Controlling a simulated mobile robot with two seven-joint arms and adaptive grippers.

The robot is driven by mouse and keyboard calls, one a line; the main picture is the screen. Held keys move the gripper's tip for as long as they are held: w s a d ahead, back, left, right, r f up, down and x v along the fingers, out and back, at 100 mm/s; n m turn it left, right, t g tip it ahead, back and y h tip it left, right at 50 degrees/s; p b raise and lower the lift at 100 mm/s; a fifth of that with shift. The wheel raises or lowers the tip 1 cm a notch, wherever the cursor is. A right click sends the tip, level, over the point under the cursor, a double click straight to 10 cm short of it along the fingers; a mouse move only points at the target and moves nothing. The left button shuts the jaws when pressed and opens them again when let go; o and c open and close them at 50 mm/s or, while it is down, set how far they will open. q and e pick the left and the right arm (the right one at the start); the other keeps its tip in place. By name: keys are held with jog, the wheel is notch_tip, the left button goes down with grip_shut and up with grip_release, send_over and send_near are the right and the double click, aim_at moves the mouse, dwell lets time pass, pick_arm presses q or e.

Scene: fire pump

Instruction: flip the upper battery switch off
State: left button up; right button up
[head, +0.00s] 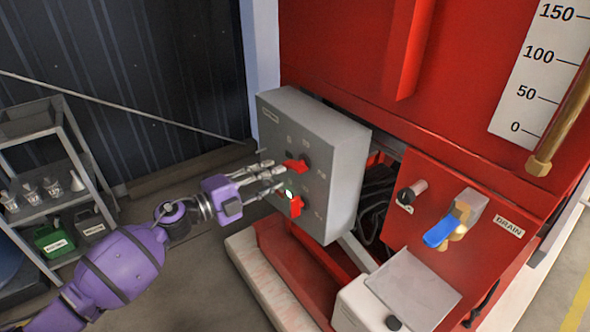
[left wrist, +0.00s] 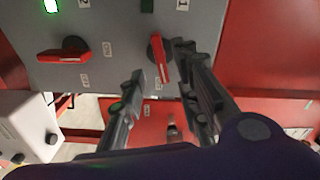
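The grey switch box (head: 327,140) carries two red battery switches. The upper switch (head: 296,165) has its handle lying roughly sideways in the head view; the lower switch (head: 296,207) has its handle upright. My left gripper (head: 278,178) is open at the box front, its fingers pointing at the upper switch. In the left wrist view the upper switch (left wrist: 160,58) shows between the spread fingertips of my left gripper (left wrist: 162,62), close to the right finger; I cannot tell if it touches. The lower switch (left wrist: 65,56) is left of the fingers there. My right gripper is not in view.
A green light (left wrist: 50,5) glows near the lower switch. A red drain panel (head: 435,205) with a blue-handled valve (head: 441,232) stands right of the box. A white box (head: 365,305) is below. A shelf (head: 40,205) with bottles stands at the left.

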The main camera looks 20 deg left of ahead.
aim_at(290, 169)
pick_arm(q)
jog(key=x, duration=0.7)
jog(key=shift+w+p, duration=0.1)
jog(key=shift+p, duration=0.2)
grip_shut()
